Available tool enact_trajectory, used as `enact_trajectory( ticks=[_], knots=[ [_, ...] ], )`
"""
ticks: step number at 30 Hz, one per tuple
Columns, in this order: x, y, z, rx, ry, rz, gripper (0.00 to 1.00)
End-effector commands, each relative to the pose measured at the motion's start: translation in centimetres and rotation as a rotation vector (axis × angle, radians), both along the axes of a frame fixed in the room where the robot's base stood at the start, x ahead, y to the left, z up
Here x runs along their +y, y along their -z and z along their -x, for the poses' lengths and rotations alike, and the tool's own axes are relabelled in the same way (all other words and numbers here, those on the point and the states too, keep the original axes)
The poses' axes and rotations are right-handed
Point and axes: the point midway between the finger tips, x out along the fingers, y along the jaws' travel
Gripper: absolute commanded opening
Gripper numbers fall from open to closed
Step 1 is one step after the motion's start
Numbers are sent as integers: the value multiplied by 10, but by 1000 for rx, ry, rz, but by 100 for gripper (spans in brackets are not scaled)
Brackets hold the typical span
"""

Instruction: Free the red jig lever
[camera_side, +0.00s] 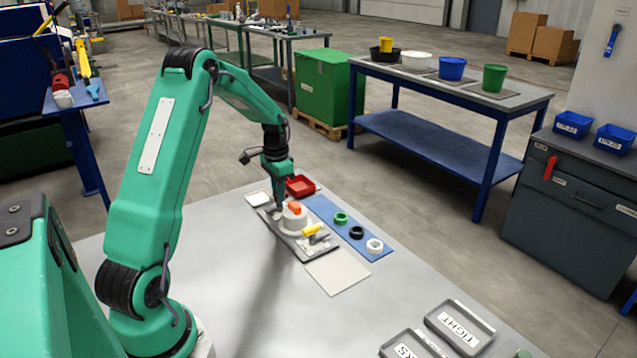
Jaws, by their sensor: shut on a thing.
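The grey jig plate (322,247) lies on the table with a white round body (294,222) on it. An orange-red piece (294,208), which looks like the red jig lever, sits on top of the white body. A yellow handle (312,230) lies at the body's front right. My gripper (278,207) points down at the jig's left end, just left of the orange-red piece. It is shut on a small part there; the fingers and dark grey jig parts hide which one.
A red tray (300,186) stands behind the jig and a white dish (258,198) to its left. A blue mat (377,254) with green, black and white rings lies to the right. A pale pad (338,274) and two labelled grey trays (460,327) lie in front.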

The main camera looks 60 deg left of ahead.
Motion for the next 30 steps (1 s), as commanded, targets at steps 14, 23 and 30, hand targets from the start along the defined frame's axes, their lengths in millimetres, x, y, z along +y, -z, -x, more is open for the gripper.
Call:
enact_trajectory(
  ticks=[14, 23, 30],
  knots=[
    [0, -1, -1, -2, 1, -1, 38],
    [0, -5, -1, -1, 0, -1, 38],
    [0, -28, -1, -4, 1, -3, 38]
  ],
)
